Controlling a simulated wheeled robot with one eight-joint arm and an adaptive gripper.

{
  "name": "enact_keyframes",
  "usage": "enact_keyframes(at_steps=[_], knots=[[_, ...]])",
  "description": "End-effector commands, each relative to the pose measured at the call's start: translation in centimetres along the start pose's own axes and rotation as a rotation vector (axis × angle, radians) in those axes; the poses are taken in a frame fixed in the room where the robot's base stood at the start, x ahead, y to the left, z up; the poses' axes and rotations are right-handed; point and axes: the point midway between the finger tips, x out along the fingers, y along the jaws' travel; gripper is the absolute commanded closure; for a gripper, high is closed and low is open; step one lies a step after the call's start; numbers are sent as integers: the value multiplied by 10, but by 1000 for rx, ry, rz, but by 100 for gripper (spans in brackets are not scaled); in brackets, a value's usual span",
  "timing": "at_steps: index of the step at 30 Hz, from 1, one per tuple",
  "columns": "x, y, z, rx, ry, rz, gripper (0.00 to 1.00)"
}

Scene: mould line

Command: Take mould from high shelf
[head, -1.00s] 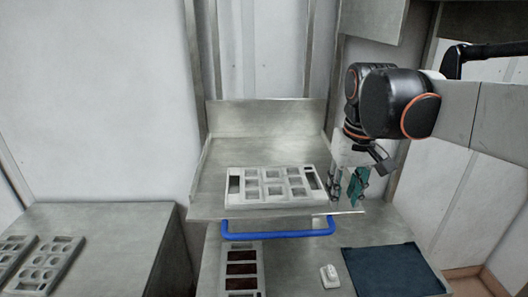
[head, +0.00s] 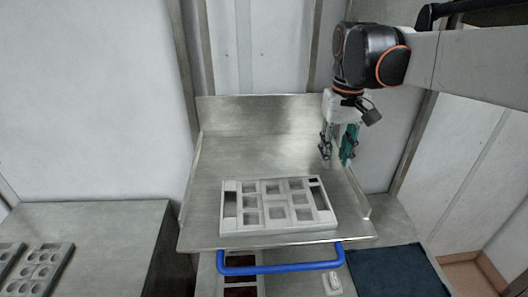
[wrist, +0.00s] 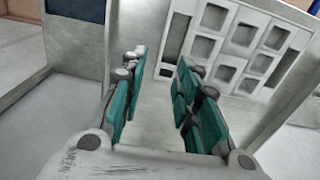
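The light grey mould (head: 276,226), with several square pockets and a longer slot at each end, lies flat on the metal high shelf (head: 250,148) near its front edge. It also shows at the top of the wrist view (wrist: 235,43). My gripper (head: 336,163) is above the right part of the shelf, behind and to the right of the mould. Its teal fingers point down. In the wrist view my gripper (wrist: 160,62) has its fingers apart with nothing between them, and the mould is beyond them, not touched.
A blue handle bar (head: 280,269) runs along below the shelf's front edge. Below are a mould with dark contents (head: 240,290), a small white object (head: 332,283) and a dark blue cloth (head: 398,272). Another mould (head: 40,270) lies on the left table (head: 105,235).

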Motion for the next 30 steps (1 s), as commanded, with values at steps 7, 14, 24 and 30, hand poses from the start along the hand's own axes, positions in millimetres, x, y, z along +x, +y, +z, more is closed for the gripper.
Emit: enact_keyframes(at_steps=[7, 14, 24, 30], knots=[[44, 0, 1, 0, 0, 0, 71], [72, -1, 1, 0, 0, 0, 71], [98, -4, 5, -1, 0, 0, 71], [122, -5, 6, 0, 0, 0, 71]])
